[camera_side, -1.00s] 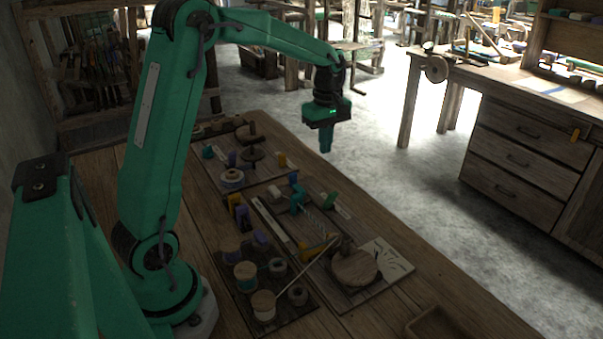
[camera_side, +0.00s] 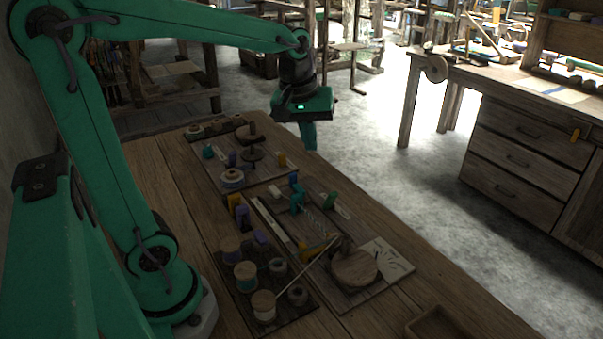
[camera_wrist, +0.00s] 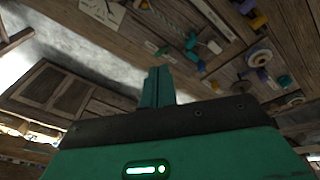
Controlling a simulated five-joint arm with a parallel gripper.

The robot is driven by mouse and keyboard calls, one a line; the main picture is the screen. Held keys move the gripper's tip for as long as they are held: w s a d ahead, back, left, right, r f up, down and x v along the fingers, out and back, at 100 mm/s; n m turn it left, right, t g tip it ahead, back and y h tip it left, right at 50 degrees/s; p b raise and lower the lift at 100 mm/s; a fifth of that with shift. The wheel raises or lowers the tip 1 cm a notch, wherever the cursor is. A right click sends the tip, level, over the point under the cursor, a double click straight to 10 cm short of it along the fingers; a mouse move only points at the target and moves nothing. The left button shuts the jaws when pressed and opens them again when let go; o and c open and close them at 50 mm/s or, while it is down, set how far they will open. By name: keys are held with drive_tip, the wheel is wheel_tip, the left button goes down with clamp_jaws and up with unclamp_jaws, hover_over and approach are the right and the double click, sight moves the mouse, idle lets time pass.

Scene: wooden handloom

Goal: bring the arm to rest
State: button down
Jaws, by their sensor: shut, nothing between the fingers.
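My gripper (camera_side: 310,136) is green, shut and empty.
A board with thread spools (camera_side: 246,277), a board with a round wooden disc (camera_side: 354,268) and a back board with spools (camera_side: 232,179) lie below. A wooden tray (camera_side: 437,325) is at the front edge. A drawer cabinet (camera_side: 520,160) stands right, across clear floor.

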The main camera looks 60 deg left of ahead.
drive_tip(key=s+d+m+t, duration=0.3)
drive_tip(key=s+d+m, duration=0.2)
drive_tip(key=s+m, duration=0.4)
drive_tip(key=shift+s+d+f+m, duration=0.2)
drive_tip(key=shift+s+f+m, duration=0.2)
drive_tip(key=shift+s, duration=1.3)
